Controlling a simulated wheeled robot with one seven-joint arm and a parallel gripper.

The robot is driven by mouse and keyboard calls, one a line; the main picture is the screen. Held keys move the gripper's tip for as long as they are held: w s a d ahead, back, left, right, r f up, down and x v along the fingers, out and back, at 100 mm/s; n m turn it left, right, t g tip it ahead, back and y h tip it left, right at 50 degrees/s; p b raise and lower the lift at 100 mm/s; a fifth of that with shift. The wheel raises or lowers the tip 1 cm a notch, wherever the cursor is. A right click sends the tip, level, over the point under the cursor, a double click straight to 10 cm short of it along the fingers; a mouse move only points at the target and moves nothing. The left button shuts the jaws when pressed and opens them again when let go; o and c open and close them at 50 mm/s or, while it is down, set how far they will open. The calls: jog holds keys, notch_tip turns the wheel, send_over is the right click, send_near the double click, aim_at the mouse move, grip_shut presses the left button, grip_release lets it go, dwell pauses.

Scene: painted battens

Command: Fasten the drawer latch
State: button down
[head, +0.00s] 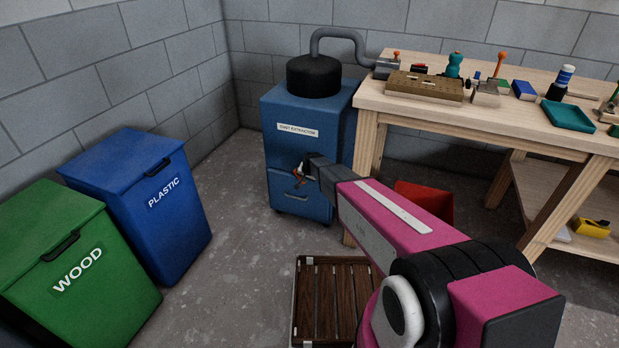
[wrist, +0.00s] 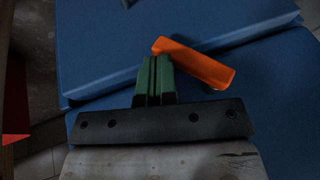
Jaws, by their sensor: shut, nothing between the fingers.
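The blue dust extractor (head: 275,150) stands against the back wall, with a drawer (head: 290,196) in its lower front. In the wrist view, an orange latch bar (wrist: 208,66) lies slanted near the seam between two blue panels (wrist: 110,82). Its upper-left end is close to my fingertips. My gripper (wrist: 156,60) has its green fingers together, with nothing between them, just left of and below the bar. I cannot tell if they touch it. In the head view my gripper (head: 302,172) is at the extractor's front and mostly hides the latch.
A workbench (head: 480,118) with tools stands to the right, and a red bin (head: 424,203) sits below it. Green (head: 70,262) and blue (head: 140,200) waste bins stand left. A slatted wooden crate (head: 325,300) is on the floor in front. Floor between bins and extractor is clear.

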jog(key=shift+a, duration=0.1)
jog(key=shift+w+a+f, duration=0.1)
jog(key=shift+a+f, duration=0.15)
jog(key=shift+f, duration=0.5)
jog(key=shift+r, duration=0.15)
jog(key=shift+r, duration=0.65)
jog(key=shift+d, duration=0.1)
